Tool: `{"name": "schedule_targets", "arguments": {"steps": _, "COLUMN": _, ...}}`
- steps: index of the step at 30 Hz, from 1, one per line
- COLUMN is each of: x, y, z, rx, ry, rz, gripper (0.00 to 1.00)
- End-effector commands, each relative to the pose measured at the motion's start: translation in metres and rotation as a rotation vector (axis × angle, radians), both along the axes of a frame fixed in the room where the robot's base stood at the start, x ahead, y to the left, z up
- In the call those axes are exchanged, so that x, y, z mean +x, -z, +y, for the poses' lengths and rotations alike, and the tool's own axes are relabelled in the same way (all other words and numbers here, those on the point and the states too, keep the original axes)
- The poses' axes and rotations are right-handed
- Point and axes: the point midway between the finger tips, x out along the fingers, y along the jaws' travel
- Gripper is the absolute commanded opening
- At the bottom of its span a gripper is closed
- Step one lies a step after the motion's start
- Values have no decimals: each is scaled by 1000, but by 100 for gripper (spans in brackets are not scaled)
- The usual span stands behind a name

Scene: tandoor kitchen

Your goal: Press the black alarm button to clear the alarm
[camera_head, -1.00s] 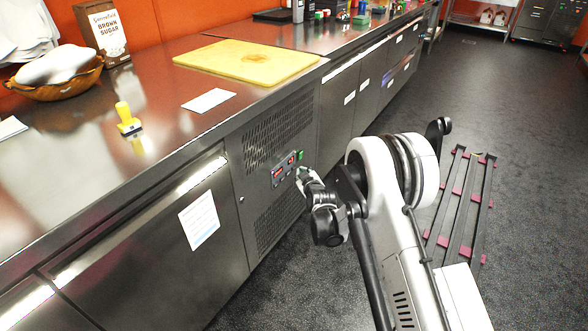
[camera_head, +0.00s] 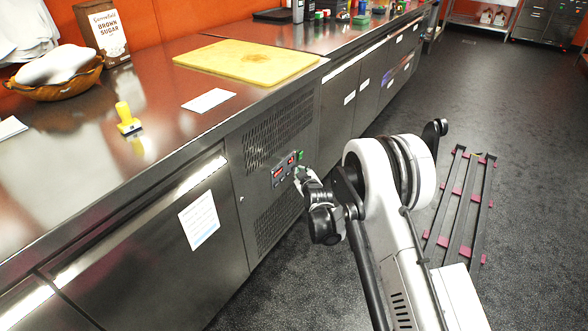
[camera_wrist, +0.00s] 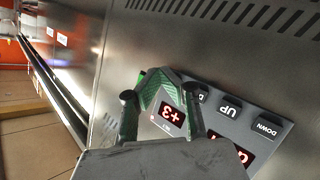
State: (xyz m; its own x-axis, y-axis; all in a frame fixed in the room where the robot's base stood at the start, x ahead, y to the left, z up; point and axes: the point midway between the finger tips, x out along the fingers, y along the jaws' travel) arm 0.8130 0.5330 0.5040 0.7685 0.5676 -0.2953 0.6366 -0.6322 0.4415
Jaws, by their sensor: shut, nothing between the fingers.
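The control panel (camera_head: 281,174) is on the front of the steel counter, with red lit displays. In the wrist view the panel (camera_wrist: 222,124) shows a display reading +3 (camera_wrist: 171,115) and a row of black buttons. The DOWN button (camera_wrist: 268,128) and UP button (camera_wrist: 231,106) are readable. A third black button (camera_wrist: 201,93) is partly hidden by my finger, so its label is unclear. I cannot tell which button is the alarm one. My gripper (camera_wrist: 160,73) is shut and empty, its tips over the panel's end beyond the third button. Contact cannot be told.
Vent slots (camera_head: 278,128) lie above and below the panel. The counter holds a yellow cutting board (camera_head: 246,61), a yellow-handled tool (camera_head: 126,118) and a basket (camera_head: 56,90). A dark rack (camera_head: 462,205) lies on the floor at right.

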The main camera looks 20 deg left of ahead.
Motion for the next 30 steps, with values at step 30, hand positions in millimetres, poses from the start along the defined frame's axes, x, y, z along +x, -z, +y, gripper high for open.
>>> {"name": "schedule_targets", "arguments": {"steps": 30, "x": 1, "y": 0, "z": 8, "rx": 0, "ry": 0, "rz": 0, "gripper": 0}}
